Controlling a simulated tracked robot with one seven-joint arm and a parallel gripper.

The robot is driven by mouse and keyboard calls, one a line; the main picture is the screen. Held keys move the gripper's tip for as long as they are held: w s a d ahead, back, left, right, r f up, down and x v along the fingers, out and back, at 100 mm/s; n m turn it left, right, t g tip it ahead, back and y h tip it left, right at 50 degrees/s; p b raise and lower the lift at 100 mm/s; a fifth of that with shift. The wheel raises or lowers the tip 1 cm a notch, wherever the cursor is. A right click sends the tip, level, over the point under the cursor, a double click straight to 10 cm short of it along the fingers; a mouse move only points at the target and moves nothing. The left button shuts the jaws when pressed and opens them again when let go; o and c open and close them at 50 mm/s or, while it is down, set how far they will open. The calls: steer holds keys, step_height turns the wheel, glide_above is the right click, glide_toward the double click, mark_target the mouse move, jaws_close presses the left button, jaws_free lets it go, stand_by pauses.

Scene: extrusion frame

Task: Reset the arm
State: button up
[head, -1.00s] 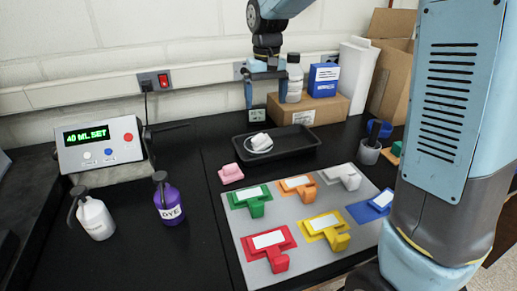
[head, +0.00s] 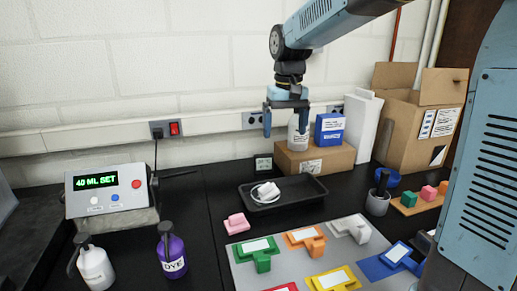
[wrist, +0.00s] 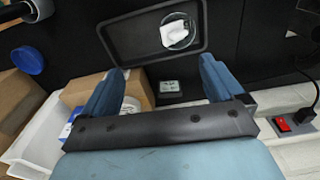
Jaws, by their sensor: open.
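My gripper (head: 284,122) hangs from my raised arm at the back of the bench in the head view, in front of the wall and just above and left of a cardboard box. Its two blue fingers point down and stand wide apart, with nothing between them. In the wrist view my gripper (wrist: 163,90) also shows open and empty. Beyond its fingers lies a black tray (wrist: 117,42) holding a white object (wrist: 175,33) in a round clear dish.
A cardboard box (head: 325,163) carries a white bottle (head: 298,136) and a blue box (head: 329,128). The black tray (head: 308,193), pink block (head: 237,223), dye bottle (head: 171,250) and control box (head: 108,190) stand on the bench. Coloured holders sit on a grey mat (head: 240,278).

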steer(key=s+d+m+t, duration=0.1)
steer(key=s+d+t, duration=0.1)
steer(key=s+d, duration=0.5)
steer(key=s+d+f+m+t, duration=0.1)
steer(key=s+d+t, duration=0.2)
steer(key=s+d, duration=0.5)
steer(key=s, duration=0.8)
steer(key=shift+d+f+m, duration=0.2)
steer(key=shift+d+m, duration=0.1)
steer(key=shift+m, duration=0.1)
